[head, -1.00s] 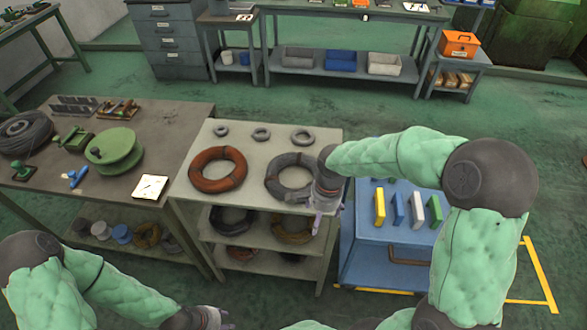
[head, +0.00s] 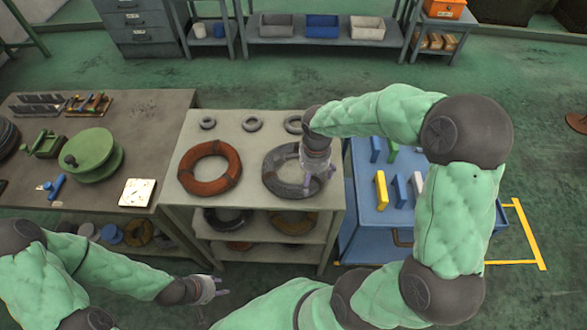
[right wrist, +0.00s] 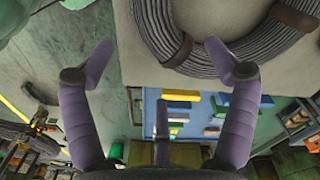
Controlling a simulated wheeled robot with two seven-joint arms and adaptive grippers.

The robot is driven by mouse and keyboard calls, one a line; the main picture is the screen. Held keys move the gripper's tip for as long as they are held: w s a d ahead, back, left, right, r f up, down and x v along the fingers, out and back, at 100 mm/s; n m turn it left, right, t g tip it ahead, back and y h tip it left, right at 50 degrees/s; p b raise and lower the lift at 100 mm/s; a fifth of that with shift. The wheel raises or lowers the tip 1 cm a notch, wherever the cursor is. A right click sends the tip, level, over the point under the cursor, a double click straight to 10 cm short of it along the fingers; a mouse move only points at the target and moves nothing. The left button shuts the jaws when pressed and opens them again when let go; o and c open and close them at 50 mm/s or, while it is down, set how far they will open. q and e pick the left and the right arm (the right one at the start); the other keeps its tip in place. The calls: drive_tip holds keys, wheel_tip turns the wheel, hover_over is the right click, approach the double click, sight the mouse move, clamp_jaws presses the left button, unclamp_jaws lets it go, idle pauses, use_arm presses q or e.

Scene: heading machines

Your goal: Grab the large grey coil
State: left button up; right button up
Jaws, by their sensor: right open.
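The large grey coil (head: 271,181) lies flat on the top shelf of a pale rack, at its right side. My right gripper (head: 318,174) is over the coil's right part and hides some of it. In the right wrist view, my right gripper (right wrist: 158,46) has its fingers spread with nothing between them. The coil (right wrist: 268,48) shows at the top of that view, close to the right fingertip; whether they touch I cannot tell. My left gripper (head: 215,290) is low in front of the rack, away from the coil; its jaw opening is unclear.
An orange-brown coil (head: 184,172) lies left of the grey one. Small grey rings (head: 252,125) sit behind them. More coils lie on the rack's lower shelf. A blue cart (head: 365,220) with coloured blocks stands right, and a workbench (head: 150,110) left.

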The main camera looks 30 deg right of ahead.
sight(311, 185)
drive_tip(key=shift+a+f+b, duration=0.15)
drive_tip(key=shift+f+b, duration=0.2)
drive_tip(key=shift+f, duration=2.5)
clamp_jaws()
drive_tip(key=shift+r, duration=0.1)
